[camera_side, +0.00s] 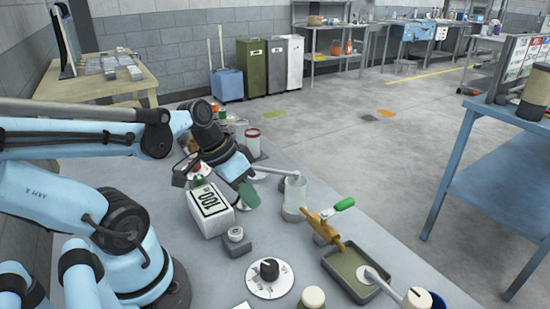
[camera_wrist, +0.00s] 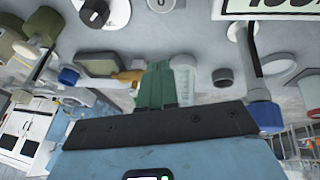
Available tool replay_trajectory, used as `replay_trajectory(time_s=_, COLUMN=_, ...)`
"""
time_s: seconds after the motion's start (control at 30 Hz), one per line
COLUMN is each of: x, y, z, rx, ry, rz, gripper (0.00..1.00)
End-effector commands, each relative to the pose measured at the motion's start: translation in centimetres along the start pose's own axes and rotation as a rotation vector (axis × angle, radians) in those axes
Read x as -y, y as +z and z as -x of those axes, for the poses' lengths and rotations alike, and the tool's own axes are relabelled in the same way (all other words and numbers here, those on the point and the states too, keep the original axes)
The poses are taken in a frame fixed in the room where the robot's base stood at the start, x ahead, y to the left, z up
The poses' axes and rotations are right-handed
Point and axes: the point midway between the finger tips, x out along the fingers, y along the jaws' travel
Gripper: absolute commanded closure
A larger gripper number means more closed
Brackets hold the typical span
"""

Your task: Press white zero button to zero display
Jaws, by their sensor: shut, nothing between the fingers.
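The white display box (camera_side: 222,222) stands left of centre in the side view, with dark digits that look like 100. Its cropped panel (camera_wrist: 234,8) shows at the wrist view's upper right. A small grey unit with a pale round button (camera_side: 236,234) sits just in front of the box, apart from it. A pale button with a dark mark like a 0 (camera_wrist: 160,4) shows at the wrist view's top edge, partly cut off. My gripper (camera_side: 249,194) has green fingers and is shut and empty, right of the box and behind the button. The fingers also show in the wrist view (camera_wrist: 158,85).
A white dial with a black knob (camera_side: 269,272) lies in front of the button.

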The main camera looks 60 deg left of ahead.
Motion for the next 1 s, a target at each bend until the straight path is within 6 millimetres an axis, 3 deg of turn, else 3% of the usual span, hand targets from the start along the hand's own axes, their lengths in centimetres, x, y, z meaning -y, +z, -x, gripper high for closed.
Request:
replay_trajectory(time_s=0.2, x=-2.4, y=-3.5, z=0.2, rx=-0.118, ry=-0.137, rz=-0.070, gripper=1.00)
replay_trajectory(time_s=0.4, x=-4.3, y=-5.5, z=0.8, rx=-0.215, ry=-0.170, rz=-0.106, gripper=1.00)
replay_trajectory(time_s=0.83, x=-4.5, y=-5.8, z=1.0, rx=-0.223, ry=-0.176, rz=-0.107, gripper=1.00)
replay_trajectory(time_s=1.0, x=-3.7, y=-4.9, z=2.2, rx=-0.102, ry=-0.198, rz=-0.096, gripper=1.00)
